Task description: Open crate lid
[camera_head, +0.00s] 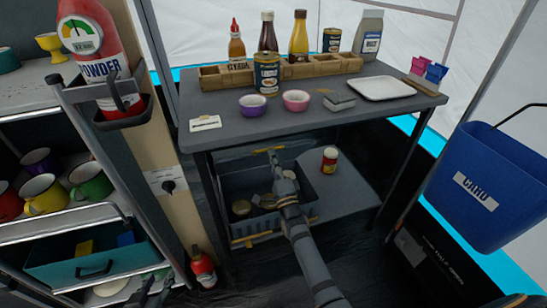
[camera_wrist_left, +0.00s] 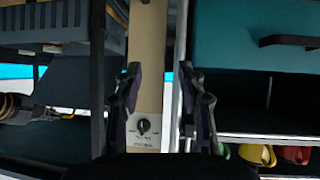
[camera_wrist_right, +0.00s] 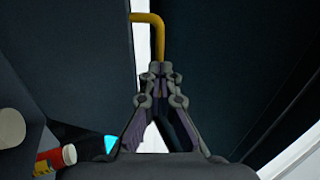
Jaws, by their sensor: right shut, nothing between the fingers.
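The dark blue-grey crate (camera_head: 232,192) stands on the low shelf under the table. It is open at the top, and several tins show inside. Its lid (camera_head: 245,162) appears raised at the back, with a yellow handle (camera_head: 267,150) at its upper edge. My right gripper (camera_head: 274,160) reaches over the crate to just below this handle. In the right wrist view its fingers (camera_wrist_right: 160,70) are shut and empty, with the bent yellow handle (camera_wrist_right: 158,30) just ahead; contact cannot be told. My left gripper (camera_head: 148,290) is away at the lower left, its fingers (camera_wrist_left: 160,90) open and empty.
The table (camera_head: 225,135) above carries bottles, bowls and a tray. A jar (camera_head: 329,159) stands on the low shelf right of the crate. A blue bin (camera_head: 490,190) is at right.

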